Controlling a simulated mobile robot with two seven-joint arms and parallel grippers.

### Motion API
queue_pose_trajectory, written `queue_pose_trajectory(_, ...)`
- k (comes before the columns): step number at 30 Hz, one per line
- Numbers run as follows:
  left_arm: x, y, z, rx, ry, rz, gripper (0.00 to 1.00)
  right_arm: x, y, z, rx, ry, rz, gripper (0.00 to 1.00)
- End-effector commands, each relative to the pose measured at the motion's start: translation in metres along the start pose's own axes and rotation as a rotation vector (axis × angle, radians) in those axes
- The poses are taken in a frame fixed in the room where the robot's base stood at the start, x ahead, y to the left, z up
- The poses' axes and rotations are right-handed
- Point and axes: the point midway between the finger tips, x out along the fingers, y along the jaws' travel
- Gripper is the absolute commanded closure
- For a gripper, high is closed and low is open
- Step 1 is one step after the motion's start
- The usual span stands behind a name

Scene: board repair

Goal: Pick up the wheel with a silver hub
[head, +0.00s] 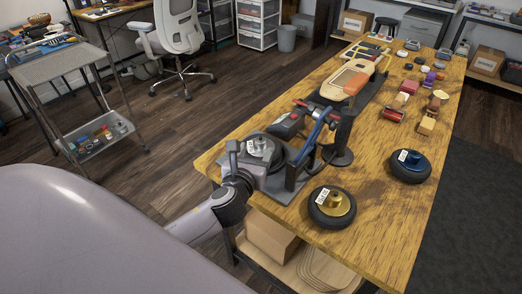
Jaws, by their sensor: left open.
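The wheel with a silver hub (258,146) lies near the left front corner of the wooden workbench, hub up, with a white label on it. My left gripper (255,168) is at this wheel, reaching in from the lower left. It is open, and its parts overlap the wheel's near side in the view. I cannot tell whether its fingers touch the wheel. A wheel with a gold hub (332,205) lies to the right and nearer. A wheel with a blue hub (409,165) lies farther right. My right gripper is not in view.
A skateboard (350,80) and several small parts lie farther back. The bench is clear between the gold-hub and blue-hub wheels.

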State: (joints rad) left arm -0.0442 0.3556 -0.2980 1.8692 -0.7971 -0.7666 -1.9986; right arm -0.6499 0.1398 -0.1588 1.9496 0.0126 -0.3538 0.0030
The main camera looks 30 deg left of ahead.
Motion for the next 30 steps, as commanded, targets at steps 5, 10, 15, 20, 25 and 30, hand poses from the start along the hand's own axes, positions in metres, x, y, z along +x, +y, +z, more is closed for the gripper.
queue_pose_trajectory(5, 0.017, 0.002, -0.003, -0.002, 0.000, 0.002, 0.37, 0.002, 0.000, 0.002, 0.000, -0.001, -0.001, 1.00)
queue_pose_trajectory(10, 0.039, 0.006, -0.009, -0.005, 0.002, 0.002, 0.37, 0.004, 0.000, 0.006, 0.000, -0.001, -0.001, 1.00)
queue_pose_trajectory(15, 0.056, 0.006, -0.008, -0.004, 0.002, 0.000, 0.37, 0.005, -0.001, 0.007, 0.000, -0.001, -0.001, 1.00)
queue_pose_trajectory(20, 0.060, 0.006, -0.008, -0.004, 0.002, -0.001, 0.37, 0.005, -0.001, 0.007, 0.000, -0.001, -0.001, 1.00)
queue_pose_trajectory(25, 0.060, 0.006, -0.008, -0.004, 0.002, -0.001, 0.43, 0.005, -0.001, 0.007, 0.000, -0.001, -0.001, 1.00)
queue_pose_trajectory(30, 0.059, 0.006, -0.008, -0.004, 0.002, -0.001, 0.99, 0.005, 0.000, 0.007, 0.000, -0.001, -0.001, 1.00)
